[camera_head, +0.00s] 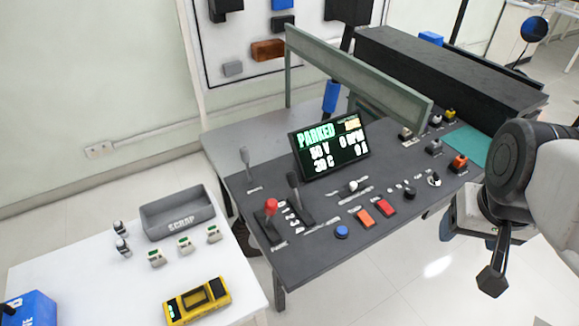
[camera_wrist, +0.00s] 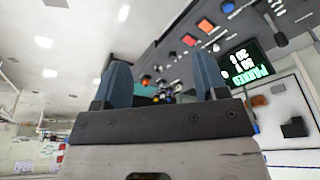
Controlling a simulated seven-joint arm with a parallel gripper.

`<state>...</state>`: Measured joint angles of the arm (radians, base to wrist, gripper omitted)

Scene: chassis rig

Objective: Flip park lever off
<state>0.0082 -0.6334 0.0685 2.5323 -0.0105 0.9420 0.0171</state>
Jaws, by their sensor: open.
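The dark control panel (camera_head: 330,240) carries several levers at its left end. A lever with a red knob (camera_head: 271,206) stands in a black slotted base near the front left. A black-handled lever (camera_head: 293,181) stands just right of it, and a thin grey lever (camera_head: 245,157) stands further back. The labels are too small to tell surely which is the park lever. The display (camera_head: 332,148) reads PARKED. My gripper (camera_wrist: 162,75) is open and empty, its two blue fingers wide apart. My arm is right of the panel, away from the levers.
The panel front holds a blue button (camera_head: 341,232), an orange button (camera_head: 364,217) and a red button (camera_head: 384,207). A green-grey rail (camera_head: 355,75) rises behind the display. A white table (camera_head: 90,270) at left bears a scrap bin (camera_head: 178,212) and a yellow meter (camera_head: 197,300).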

